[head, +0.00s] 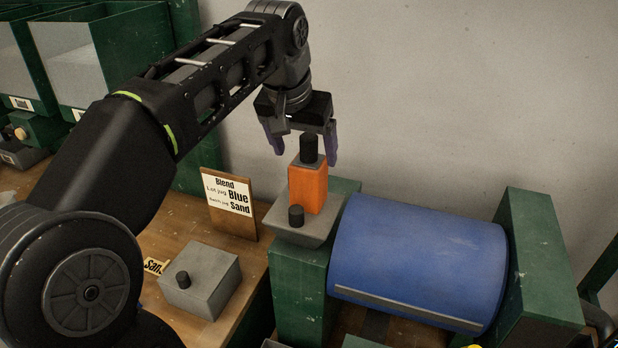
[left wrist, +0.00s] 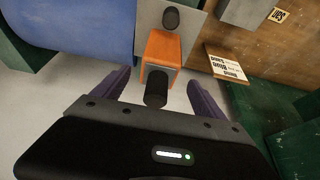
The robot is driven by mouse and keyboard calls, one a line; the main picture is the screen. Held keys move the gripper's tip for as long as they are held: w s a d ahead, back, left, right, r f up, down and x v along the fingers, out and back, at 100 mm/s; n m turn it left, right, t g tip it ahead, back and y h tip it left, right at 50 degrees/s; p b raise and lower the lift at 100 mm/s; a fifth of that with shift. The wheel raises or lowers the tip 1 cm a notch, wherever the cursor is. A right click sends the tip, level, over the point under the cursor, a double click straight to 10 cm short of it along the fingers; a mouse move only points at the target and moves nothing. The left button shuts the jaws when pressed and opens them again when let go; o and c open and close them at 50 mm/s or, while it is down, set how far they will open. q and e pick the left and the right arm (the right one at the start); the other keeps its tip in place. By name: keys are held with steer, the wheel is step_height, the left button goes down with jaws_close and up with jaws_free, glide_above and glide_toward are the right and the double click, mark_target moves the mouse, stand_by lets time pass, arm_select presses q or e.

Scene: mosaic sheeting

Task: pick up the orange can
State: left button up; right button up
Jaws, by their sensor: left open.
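The orange can (head: 308,187) is a box-like block with a black knob on top. It stands upright on a grey plate (head: 318,232) on a green stand, left of a blue drum. My left gripper (head: 302,150) is open, pointing down just above the can, with its purple fingers on either side of the knob. In the left wrist view, the can (left wrist: 161,55) and its black knob lie between the two open fingers (left wrist: 155,85), with gaps on both sides. My right gripper is not in view.
The blue drum (head: 420,258) lies on its side right of the can. A sign (head: 229,194) on a wooden board stands to the left. A grey block with a black knob (head: 203,283) sits on the wooden bench. Green bins (head: 90,50) stand at the back left, a wall behind.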

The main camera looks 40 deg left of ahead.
mark_target(309, 164)
arm_select(q)
steer(key=shift+p+x, duration=0.8)
steer(key=shift+x, duration=1.85)
steer(key=shift+d, duration=0.1)
steer(key=shift+r, duration=0.1)
jaws_close()
